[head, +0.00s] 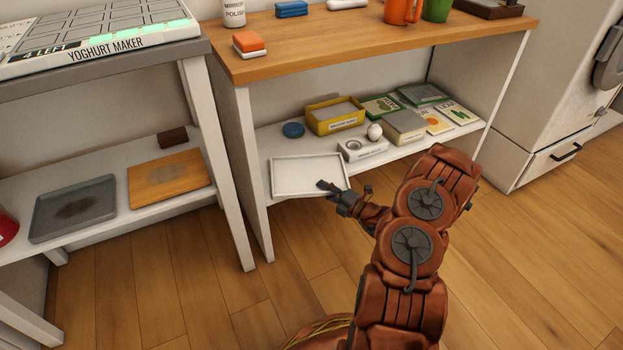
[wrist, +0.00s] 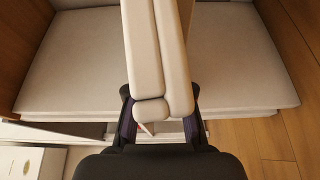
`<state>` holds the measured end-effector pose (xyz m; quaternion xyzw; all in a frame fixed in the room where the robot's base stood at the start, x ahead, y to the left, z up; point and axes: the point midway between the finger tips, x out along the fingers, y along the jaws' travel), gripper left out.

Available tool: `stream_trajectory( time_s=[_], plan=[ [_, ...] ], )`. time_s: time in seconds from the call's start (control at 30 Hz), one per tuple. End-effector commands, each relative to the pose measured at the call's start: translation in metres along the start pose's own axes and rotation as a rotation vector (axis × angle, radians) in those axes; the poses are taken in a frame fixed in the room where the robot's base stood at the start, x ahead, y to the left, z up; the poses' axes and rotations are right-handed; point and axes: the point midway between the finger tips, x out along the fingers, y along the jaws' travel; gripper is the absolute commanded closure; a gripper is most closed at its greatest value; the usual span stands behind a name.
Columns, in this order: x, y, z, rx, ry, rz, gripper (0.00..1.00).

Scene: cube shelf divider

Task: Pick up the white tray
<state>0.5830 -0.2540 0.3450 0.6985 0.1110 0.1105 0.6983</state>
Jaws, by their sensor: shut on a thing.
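The white tray (head: 303,174) lies at the left front of the lower shelf in the head view, flat and shallow with a raised rim. It appears empty. My gripper (head: 329,187) is at its front right corner, shut on the rim. In the wrist view, pale bars (wrist: 158,55) lie close together between my gripper's dark knuckles. A broad pale surface (wrist: 235,65) extends on both sides; I cannot tell there whether it is tray or shelf. The exact contact is hidden.
The shelf's left side panel (head: 252,185) stands close beside the tray. Open wooden floor (head: 310,235) lies in front.

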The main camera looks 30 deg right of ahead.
Motion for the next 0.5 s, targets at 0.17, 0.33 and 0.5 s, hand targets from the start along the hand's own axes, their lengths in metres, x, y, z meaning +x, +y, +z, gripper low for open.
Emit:
stream_trajectory(
  time_s=[0.17,0.33,0.5],
  plan=[
    [0.000,0.004,0.000,-0.001,0.000,0.001,1.00],
    [0.000,0.019,0.001,-0.002,-0.002,0.003,1.00],
    [0.000,0.042,0.001,-0.003,-0.002,0.002,1.00]
  ],
)
